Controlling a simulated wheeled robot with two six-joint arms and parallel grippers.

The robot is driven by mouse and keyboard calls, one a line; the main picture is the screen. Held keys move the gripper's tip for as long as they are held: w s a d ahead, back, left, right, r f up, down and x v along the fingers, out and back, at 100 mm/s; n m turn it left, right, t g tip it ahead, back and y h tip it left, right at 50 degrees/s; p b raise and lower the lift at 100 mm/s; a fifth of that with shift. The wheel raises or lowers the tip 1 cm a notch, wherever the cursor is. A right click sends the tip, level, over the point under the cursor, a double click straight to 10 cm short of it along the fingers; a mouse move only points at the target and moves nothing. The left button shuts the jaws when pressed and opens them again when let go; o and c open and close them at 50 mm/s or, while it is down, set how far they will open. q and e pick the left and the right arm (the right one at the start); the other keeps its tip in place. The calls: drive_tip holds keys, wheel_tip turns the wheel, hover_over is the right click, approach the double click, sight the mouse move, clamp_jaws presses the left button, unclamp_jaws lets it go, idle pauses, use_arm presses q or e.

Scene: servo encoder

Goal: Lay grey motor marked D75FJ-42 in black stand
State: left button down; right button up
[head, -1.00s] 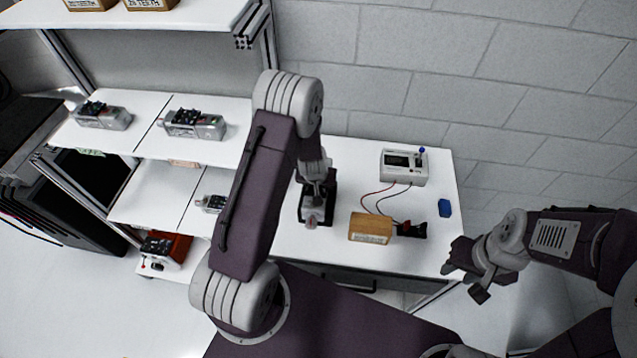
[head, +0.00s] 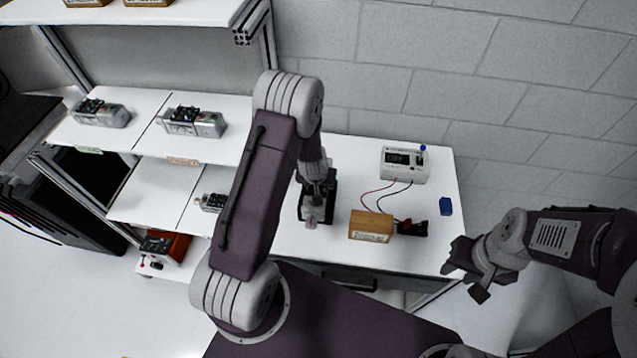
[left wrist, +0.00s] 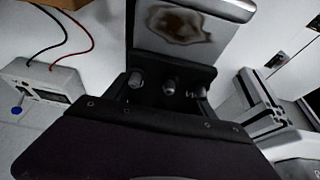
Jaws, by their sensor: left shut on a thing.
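The grey motor (head: 313,213) is in my left gripper (head: 318,192), over the black stand (head: 330,211) on the white table. In the left wrist view the motor (left wrist: 180,28) shows a grey face with a brown stain, right in front of the gripper. My left gripper is shut on it, with its fingertips mostly hidden. The arm and motor cover much of the stand, so I cannot tell whether the motor touches it. The marking is not readable. My right gripper (head: 464,276) is open and empty by the table's right front edge.
Other motors (head: 193,122) lie on the left shelves. A red box (head: 172,247) is lower left.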

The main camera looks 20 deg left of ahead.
use_arm(q)
drive_tip(key=shift+f+b, duration=0.4)
drive_tip(key=shift+f, duration=0.05)
use_arm(e)
drive_tip(key=shift+f, duration=0.45)
use_arm(q)
drive_tip(key=shift+s+f, duration=0.25)
use_arm(e)
drive_tip(key=shift+s+f, duration=0.2)
drive_tip(key=shift+s, duration=0.05)
